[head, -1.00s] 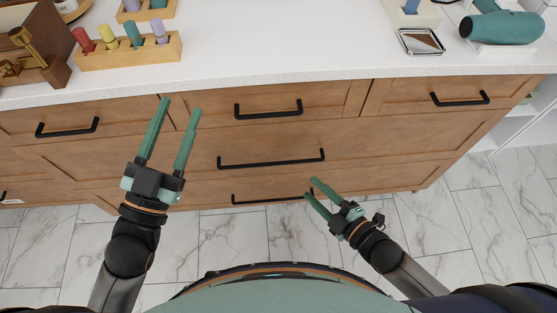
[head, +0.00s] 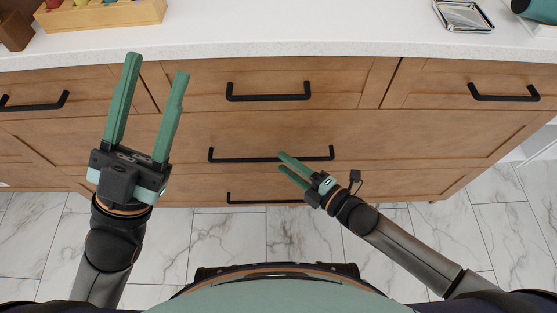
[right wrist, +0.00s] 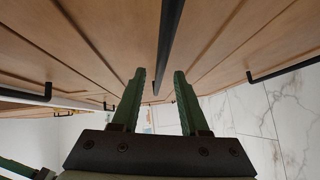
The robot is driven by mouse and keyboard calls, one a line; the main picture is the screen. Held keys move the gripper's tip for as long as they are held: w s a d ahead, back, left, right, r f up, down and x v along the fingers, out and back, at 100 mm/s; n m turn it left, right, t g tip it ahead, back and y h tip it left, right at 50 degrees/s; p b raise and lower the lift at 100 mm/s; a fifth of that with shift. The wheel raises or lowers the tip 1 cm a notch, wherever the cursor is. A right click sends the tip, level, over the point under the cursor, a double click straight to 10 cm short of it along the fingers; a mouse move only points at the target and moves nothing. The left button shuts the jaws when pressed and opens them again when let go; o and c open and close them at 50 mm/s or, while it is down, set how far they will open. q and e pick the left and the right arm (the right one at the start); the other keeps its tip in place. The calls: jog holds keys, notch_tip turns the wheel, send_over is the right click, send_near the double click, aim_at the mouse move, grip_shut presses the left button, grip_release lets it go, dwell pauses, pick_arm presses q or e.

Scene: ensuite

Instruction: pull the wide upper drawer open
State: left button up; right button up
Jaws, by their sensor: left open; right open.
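The wide upper drawer (head: 420,140) is shut, below a row of smaller drawers in the wooden cabinet. Its long black bar handle (head: 235,159) runs level across its middle. My right gripper (head: 281,161) is open and empty, its fingertips at the right half of this handle in the head view. In the right wrist view a dark bar handle (right wrist: 169,40) runs lengthwise, lined up with the gap between the open fingers (right wrist: 159,73); I cannot tell whether they touch it. My left gripper (head: 157,65) is open and empty in front of the upper left drawers.
A smaller drawer's handle (head: 268,97) is above and the lower drawer's handle (head: 262,199) is below. The marble floor (head: 240,235) in front is clear.

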jog(key=shift+b+x, duration=0.4)
jog(key=shift+x, duration=1.35)
grip_shut()
jog(key=shift+d, duration=0.1)
